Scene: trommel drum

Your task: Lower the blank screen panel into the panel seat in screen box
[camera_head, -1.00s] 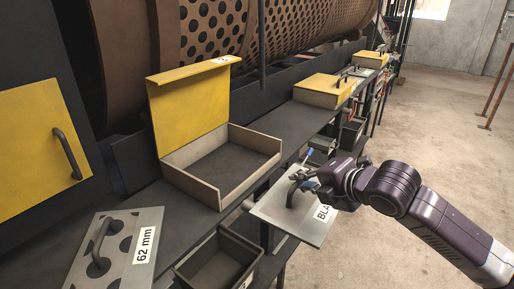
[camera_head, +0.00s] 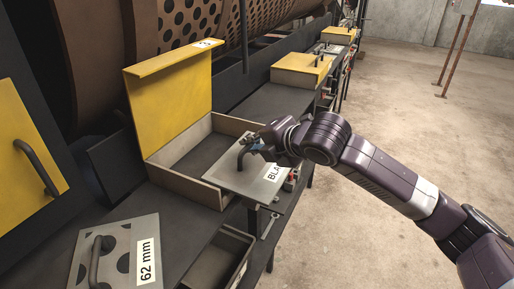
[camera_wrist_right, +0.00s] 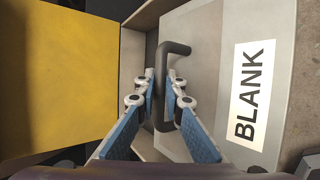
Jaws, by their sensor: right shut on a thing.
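The blank screen panel (camera_head: 240,178) is a flat grey plate with a dark handle and a white label that reads BLANK in the right wrist view (camera_wrist_right: 202,30). My right gripper (camera_head: 255,147) is shut on its handle (camera_wrist_right: 163,85). The panel hangs over the near right wall of the open screen box (camera_head: 196,190) and hides part of that wall and the interior. The box's yellow lid (camera_head: 173,92) stands raised at the back. The seat inside is only partly visible as a dark floor (camera_head: 203,157). My left gripper is not in view.
A perforated panel labelled 62 mm (camera_head: 118,250) lies on the dark ledge at front left. A dark open bin (camera_head: 222,258) sits below the box. Closed yellow-lidded boxes (camera_head: 301,68) stand farther along the ledge.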

